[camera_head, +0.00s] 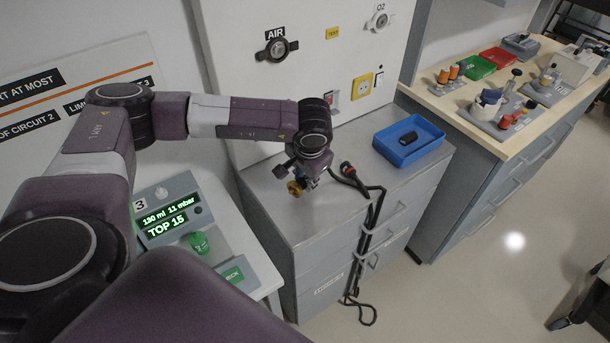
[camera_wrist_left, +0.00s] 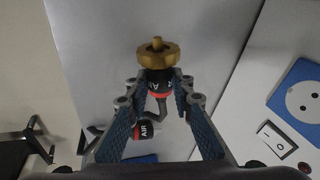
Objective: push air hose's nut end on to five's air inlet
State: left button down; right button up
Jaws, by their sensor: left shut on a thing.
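My left gripper (camera_head: 300,178) is shut on the air hose's nut end and holds it above the grey cabinet top. The brass nut (camera_head: 294,188) faces out from the fingers. In the left wrist view the brass nut (camera_wrist_left: 158,54) sits beyond the fingertips (camera_wrist_left: 158,88), with a black, red-banded body between them. The air hose (camera_head: 375,205) is black and hangs over the cabinet's front edge. Its other end, black and red (camera_head: 347,169), lies on the cabinet top; a red-banded AIR end also shows in the left wrist view (camera_wrist_left: 144,131). I cannot make out five's air inlet. My right gripper is not in view.
The wall panel carries a black AIR outlet (camera_head: 276,50), an O2 outlet (camera_head: 379,20) and a yellow socket (camera_head: 362,87). A blue tray (camera_head: 432,147) holds a dark item on the cabinet's right. A ventilator with a green display (camera_head: 167,218) stands at left.

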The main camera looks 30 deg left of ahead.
pick_arm(q)
jog(key=shift+f, duration=0.6)
jog(key=c, duration=1.6)
grip_release()
jog(key=w+a+p+v, duration=0.1)
jog(key=p+v, duration=0.3)
jog(key=v, duration=1.5)
jog(key=shift+w+a+r, duration=0.15)
jog(key=shift+w+r, duration=0.05)
jog(key=shift+r, duration=0.5)
jog(key=shift+f, duration=0.1)
